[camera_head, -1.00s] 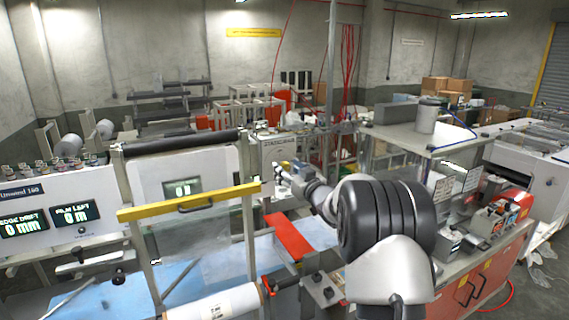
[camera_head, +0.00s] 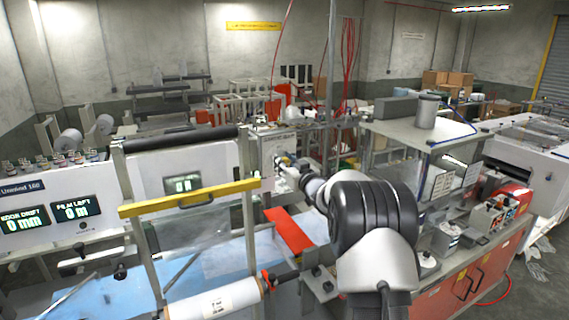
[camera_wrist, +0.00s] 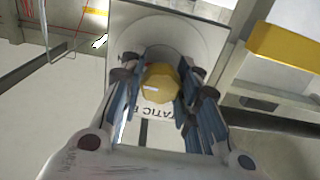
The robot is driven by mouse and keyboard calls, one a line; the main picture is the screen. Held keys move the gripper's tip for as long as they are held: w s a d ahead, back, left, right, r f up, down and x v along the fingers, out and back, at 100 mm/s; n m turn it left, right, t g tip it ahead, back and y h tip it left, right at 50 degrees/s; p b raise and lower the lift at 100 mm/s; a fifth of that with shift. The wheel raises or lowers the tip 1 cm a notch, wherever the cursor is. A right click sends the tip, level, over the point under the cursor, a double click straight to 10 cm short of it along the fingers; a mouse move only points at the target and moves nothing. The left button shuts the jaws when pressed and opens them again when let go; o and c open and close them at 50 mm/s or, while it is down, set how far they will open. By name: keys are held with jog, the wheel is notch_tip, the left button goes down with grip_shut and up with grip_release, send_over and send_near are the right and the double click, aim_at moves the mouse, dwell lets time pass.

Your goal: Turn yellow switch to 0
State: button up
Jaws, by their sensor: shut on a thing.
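The yellow switch (camera_wrist: 161,84) is a faceted knob with a pale mark on its face, in the middle of the wrist view. It sits on a light panel (camera_wrist: 200,22), with partly hidden lettering reading "TATIC" just below the knob. My gripper (camera_wrist: 160,88) has its two blue-grey fingers on either side of the knob and is shut on it. In the head view my gripper (camera_head: 283,162) is small, at the front of the light control box (camera_head: 268,150); the knob itself cannot be made out there. The "0" mark cannot be read.
A yellow bar (camera_head: 190,198) crosses the machine frame left of my gripper. A red plate (camera_head: 289,231) lies below it. A grey post (camera_head: 331,90) stands behind. A workbench with a raised shelf (camera_head: 425,135) is right of my arm.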

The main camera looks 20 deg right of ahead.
jog(key=c, duration=0.4)
jog(key=shift+n+b, duration=0.3)
jog(key=shift+b, duration=0.15)
jog(key=n+b, duration=0.2)
jog(key=b, duration=0.1)
jog(key=shift+f+n, duration=0.2)
jog(key=shift+n, duration=0.1)
jog(key=n+b, duration=0.5)
jog(key=shift+a, duration=0.1)
jog(key=n+b, duration=0.4)
jog(key=n, duration=0.1)
jog(key=shift+n, duration=0.4)
jog(key=shift+r+n+b, duration=0.1)
jog(key=shift+n+b, duration=0.9)
jog(key=shift+n, duration=0.9)
